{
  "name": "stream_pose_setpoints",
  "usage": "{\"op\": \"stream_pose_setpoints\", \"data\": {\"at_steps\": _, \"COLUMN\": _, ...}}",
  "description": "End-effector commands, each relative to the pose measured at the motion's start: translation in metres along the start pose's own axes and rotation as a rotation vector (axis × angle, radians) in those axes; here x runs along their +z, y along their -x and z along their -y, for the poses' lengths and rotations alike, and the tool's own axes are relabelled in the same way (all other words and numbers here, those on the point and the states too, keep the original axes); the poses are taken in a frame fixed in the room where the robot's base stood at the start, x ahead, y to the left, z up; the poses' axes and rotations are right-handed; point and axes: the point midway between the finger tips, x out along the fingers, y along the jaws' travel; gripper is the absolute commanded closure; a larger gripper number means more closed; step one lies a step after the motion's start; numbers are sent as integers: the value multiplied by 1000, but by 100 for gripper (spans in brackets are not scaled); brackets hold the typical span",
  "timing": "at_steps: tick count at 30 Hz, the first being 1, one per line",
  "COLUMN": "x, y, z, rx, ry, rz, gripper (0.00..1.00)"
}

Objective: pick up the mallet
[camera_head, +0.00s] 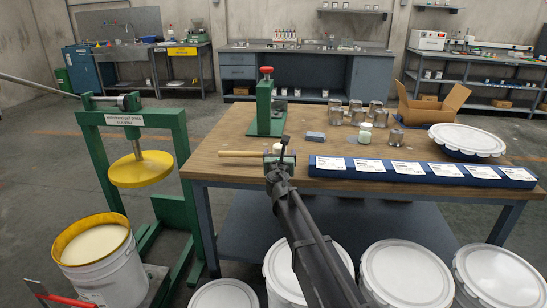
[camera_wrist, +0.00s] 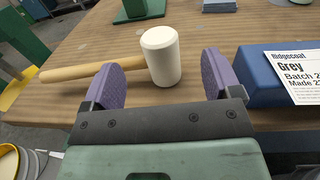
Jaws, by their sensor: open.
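The mallet has a white head and a light wooden handle. It lies on the wooden table (camera_head: 330,180) near its front edge. In the wrist view its head (camera_wrist: 161,56) is ahead of and between my two purple fingers, and its handle (camera_wrist: 75,72) runs left, passing beyond the left finger. My gripper (camera_wrist: 160,78) is open and empty. In the head view the mallet's handle (camera_head: 240,154) points left, while my gripper (camera_head: 279,157) partly hides the head. I cannot tell whether the fingers touch the mallet.
A blue box with white labels (camera_head: 420,172) lies close right of the mallet. A green press (camera_head: 268,110), a grey-blue block (camera_head: 315,137), metal cans (camera_head: 375,110) and a cardboard box (camera_head: 430,105) stand behind. White lidded buckets (camera_head: 405,272) stand below the table front.

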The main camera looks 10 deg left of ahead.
Motion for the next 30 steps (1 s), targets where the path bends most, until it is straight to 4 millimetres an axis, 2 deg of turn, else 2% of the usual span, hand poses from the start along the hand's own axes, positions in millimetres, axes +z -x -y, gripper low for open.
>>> {"op": "stream_pose_setpoints", "data": {"at_steps": 1, "x": 0, "y": -15, "z": -1, "rx": -1, "ry": -1, "rz": 0, "gripper": 16}}
{"op": "stream_pose_setpoints", "data": {"at_steps": 3, "x": 0, "y": -27, "z": -1, "rx": -2, "ry": -1, "rz": 0, "gripper": 16}}
{"op": "stream_pose_setpoints", "data": {"at_steps": 10, "x": -2, "y": -38, "z": -1, "rx": -2, "ry": -3, "rz": 0, "gripper": 16}}
{"op": "stream_pose_setpoints", "data": {"at_steps": 17, "x": -5, "y": -80, "z": -3, "rx": -2, "ry": -3, "rz": 0, "gripper": 16}}
{"op": "stream_pose_setpoints", "data": {"at_steps": 24, "x": -4, "y": -82, "z": -2, "rx": -2, "ry": -4, "rz": 0, "gripper": 16}}
{"op": "stream_pose_setpoints", "data": {"at_steps": 30, "x": -4, "y": -82, "z": -2, "rx": -2, "ry": -4, "rz": 0, "gripper": 47}}
